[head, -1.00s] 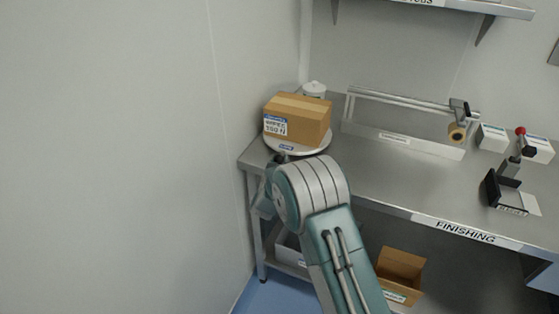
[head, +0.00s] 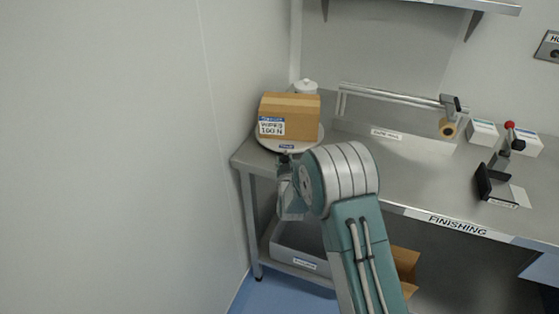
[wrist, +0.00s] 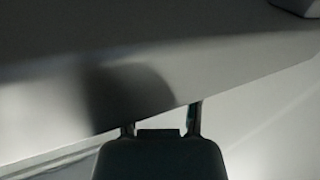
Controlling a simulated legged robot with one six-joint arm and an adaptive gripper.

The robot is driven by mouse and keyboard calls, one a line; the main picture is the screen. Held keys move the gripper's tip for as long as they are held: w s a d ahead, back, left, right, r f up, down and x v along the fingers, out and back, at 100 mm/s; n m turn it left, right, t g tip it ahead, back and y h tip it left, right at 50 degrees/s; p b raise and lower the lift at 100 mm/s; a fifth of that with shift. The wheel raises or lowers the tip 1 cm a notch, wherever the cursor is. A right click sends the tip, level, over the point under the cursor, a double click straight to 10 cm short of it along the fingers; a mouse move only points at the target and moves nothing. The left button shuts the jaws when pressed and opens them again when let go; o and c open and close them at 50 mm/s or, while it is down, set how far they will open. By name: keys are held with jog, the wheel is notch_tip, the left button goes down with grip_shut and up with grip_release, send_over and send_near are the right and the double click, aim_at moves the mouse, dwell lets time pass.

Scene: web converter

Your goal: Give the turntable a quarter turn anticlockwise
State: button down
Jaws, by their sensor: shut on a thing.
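The turntable (head: 306,146) is a pale round disc at the left end of the steel bench, with a small label on its front rim. A brown carton (head: 298,122) with a blue and white label sits upright on it. My gripper (head: 285,158) is at the turntable's front edge, just below the rim label, and is largely hidden by my wrist. In the wrist view my gripper's two fingers (wrist: 161,121) reach to the lower edge of a grey surface. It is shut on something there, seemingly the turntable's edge. The exact contact is dark and unclear.
A white tub (head: 306,87) stands behind the carton, and a wall is close on the left. A roll holder (head: 449,118), white boxes (head: 482,131) and a black stand (head: 492,185) lie to the right. A grey bin (head: 300,254) sits on the lower shelf.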

dwell(0.3)
jog(key=shift+c, duration=1.5)
grip_release()
jog(key=shift+w, duration=0.1)
jog(key=s+d, duration=0.1)
jog(key=s, duration=1.1)
jog(key=shift+d, duration=0.1)
